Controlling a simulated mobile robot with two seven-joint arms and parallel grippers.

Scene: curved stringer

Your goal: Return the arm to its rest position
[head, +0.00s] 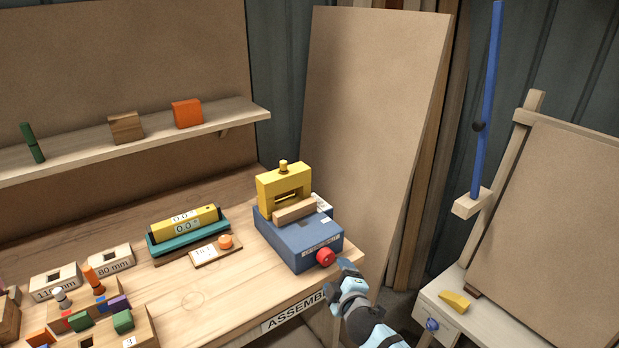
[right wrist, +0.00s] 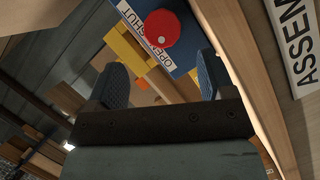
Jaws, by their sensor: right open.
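My right gripper (head: 346,268) is at the front right corner of the bench, just beside the red knob (head: 325,257) of a blue vise-like device (head: 295,240). The right wrist view shows its two blue-grey fingers (right wrist: 160,80) spread apart with nothing held between them. The red knob (right wrist: 162,28) and a label reading "OPEN" and "SHUT" lie beyond the fingertips. A yellow frame (head: 284,187) stands on the device, with a wooden block (head: 294,211) at its front. Part of my right arm shows below the gripper. My left gripper is not in view.
The workbench (head: 200,295) holds a yellow level on a teal holder (head: 188,238) and several small blocks at the left. A shelf (head: 120,145) hangs above. At the right, a side table (head: 480,318) carries a yellow piece (head: 454,301); a blue rod (head: 487,110) rises behind it.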

